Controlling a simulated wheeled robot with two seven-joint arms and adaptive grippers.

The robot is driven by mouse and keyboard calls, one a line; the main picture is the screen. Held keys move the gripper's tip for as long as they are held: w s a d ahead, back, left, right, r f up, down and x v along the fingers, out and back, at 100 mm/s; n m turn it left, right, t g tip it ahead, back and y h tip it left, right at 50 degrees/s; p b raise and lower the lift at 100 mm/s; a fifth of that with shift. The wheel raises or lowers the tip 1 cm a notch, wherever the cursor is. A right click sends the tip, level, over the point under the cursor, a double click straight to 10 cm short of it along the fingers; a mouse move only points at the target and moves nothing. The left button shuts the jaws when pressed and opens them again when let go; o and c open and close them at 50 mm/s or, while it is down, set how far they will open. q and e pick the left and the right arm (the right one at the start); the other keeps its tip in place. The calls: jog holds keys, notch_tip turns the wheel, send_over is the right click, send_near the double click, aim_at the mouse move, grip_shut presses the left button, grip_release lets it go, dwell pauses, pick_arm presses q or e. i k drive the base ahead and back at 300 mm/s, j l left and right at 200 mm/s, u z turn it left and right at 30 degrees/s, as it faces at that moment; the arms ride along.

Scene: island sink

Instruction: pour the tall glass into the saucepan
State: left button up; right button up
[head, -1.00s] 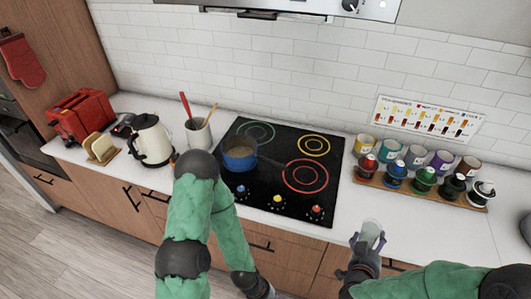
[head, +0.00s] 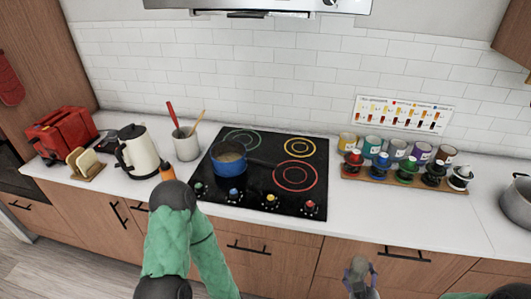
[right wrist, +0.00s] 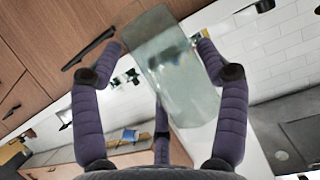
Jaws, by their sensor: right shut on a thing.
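The tall glass (right wrist: 178,75) is clear and faintly greenish, and fills the middle of the right wrist view. My right gripper (right wrist: 163,60) is shut around it with purple fingers on both sides. I cannot tell how full the glass is. In the head view my right gripper (head: 359,268) is at the bottom, in front of the counter's drawers, to the right of and nearer than the cooktop. The blue saucepan (head: 229,169) stands on the cooktop's left front area, with a pale inside. It is well apart from the glass. My left gripper is out of view.
The black cooktop (head: 262,205) has knobs along its front. Left of it stand a utensil crock (head: 186,146), a kettle (head: 138,153) and a red toaster (head: 62,138). Right are a rack of cups (head: 404,181) and a grey pot (head: 518,207). The counter front (head: 370,218) is clear.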

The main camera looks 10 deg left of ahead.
aim_at(231, 166)
jog(key=j, duration=0.5)
jog(key=i+j, duration=0.15)
jog(key=j, duration=0.85)
jog(key=i+j, duration=0.15)
jog(key=j, duration=0.35)
jog(key=k+u, duration=0.05)
